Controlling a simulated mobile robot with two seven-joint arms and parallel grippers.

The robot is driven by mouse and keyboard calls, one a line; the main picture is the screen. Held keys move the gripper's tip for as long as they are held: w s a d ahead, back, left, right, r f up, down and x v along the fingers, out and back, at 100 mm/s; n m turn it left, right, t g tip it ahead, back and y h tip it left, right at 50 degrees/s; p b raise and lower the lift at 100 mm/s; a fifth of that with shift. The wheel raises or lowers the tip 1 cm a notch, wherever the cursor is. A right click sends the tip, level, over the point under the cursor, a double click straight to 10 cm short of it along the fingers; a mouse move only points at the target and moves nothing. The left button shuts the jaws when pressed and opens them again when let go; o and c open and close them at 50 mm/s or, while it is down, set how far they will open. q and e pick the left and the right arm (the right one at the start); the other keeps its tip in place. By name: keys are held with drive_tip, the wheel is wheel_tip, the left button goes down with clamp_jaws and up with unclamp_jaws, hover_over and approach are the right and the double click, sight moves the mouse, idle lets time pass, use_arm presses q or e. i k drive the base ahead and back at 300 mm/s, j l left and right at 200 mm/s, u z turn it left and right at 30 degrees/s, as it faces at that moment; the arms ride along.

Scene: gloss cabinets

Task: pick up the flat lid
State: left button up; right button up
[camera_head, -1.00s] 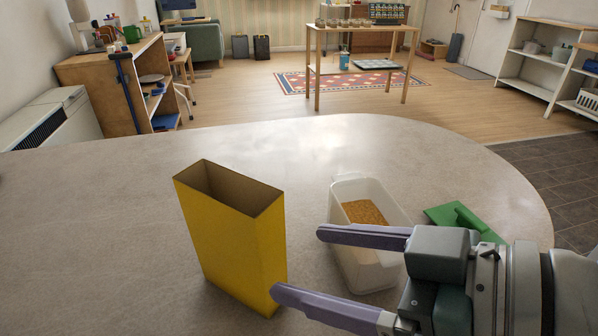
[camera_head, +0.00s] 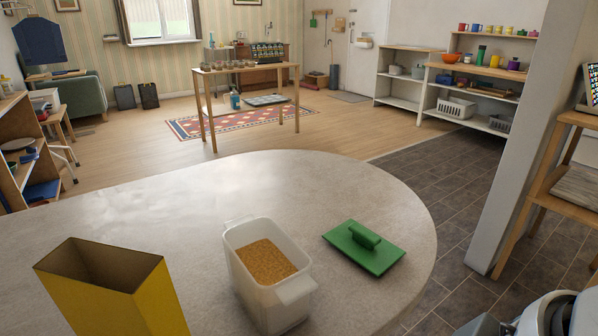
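The flat lid (camera_head: 364,247) is a green square plate with a raised bar handle on top. It lies flat on the stone-topped table, handle up, near the rounded right edge. Just left of it stands a white, open plastic tub (camera_head: 283,299) with orange-brown grains inside; lid and tub are apart. Only a grey part of my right arm shows in the bottom right corner, to the right of and nearer than the lid; its fingers are out of the picture. My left gripper is not in view.
A tall yellow open box (camera_head: 131,306) stands on the table (camera_head: 180,225) at the lower left. The table around the lid is clear, with its curved edge close on the right. A white post (camera_head: 512,150) and a wooden shelf stand beyond, at the right.

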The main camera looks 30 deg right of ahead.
sight(374, 253)
drive_tip(key=l+z, duration=0.15)
drive_tip(key=z, duration=0.2)
drive_tip(key=l+z, duration=0.2)
drive_tip(key=z, duration=0.15)
drive_tip(key=l+z, duration=0.15)
drive_tip(key=z, duration=0.15)
